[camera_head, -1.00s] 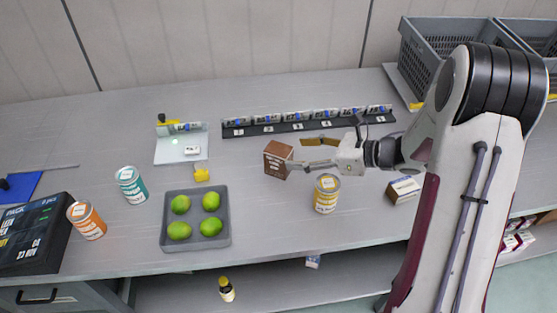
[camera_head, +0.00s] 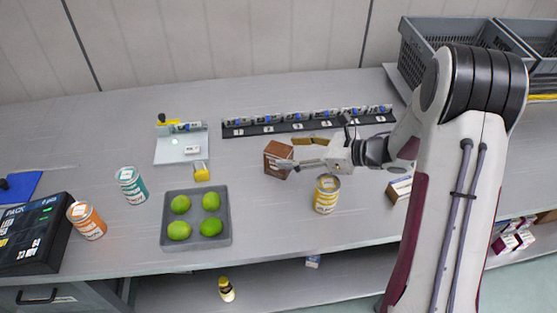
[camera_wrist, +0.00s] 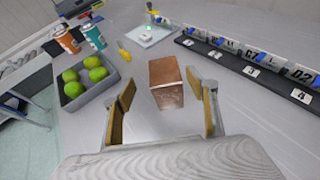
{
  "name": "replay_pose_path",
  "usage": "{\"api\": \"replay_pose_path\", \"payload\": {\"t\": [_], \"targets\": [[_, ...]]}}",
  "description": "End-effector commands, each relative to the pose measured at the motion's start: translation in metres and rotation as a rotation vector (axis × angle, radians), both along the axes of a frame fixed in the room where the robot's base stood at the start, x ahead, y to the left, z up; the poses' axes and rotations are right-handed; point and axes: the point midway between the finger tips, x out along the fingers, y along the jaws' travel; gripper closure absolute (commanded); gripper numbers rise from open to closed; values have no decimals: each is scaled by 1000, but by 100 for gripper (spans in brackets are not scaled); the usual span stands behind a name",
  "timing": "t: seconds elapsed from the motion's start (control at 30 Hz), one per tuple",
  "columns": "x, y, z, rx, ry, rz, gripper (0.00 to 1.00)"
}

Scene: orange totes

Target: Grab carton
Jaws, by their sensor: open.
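The brown carton (camera_head: 277,159) stands upright on the grey table, right of the tray of green fruit. In the wrist view the carton (camera_wrist: 166,82) sits between and just beyond my open fingers. My gripper (camera_head: 298,152) is open and comes at the carton from the right; in the wrist view its two fingers (camera_wrist: 166,112) spread to either side with nothing held. In the head view one finger partly overlaps the carton's right side. I cannot tell whether the fingers touch it.
A yellow can (camera_head: 326,195) stands close in front of my gripper. A grey tray (camera_head: 196,243) of green fruit lies left. A black numbered rack (camera_head: 290,127) runs behind. A teal can (camera_head: 131,186) and an orange can (camera_head: 87,221) stand farther left.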

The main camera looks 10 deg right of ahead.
Motion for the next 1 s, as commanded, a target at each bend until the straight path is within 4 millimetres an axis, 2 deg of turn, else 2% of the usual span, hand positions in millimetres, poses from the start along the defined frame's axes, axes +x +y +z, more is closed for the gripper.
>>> {"api": "replay_pose_path", "payload": {"t": [0.5,1.0], "targets": [[30,33,-15,0,1,2,42],[33,36,-17,0,0,0,42]]}}
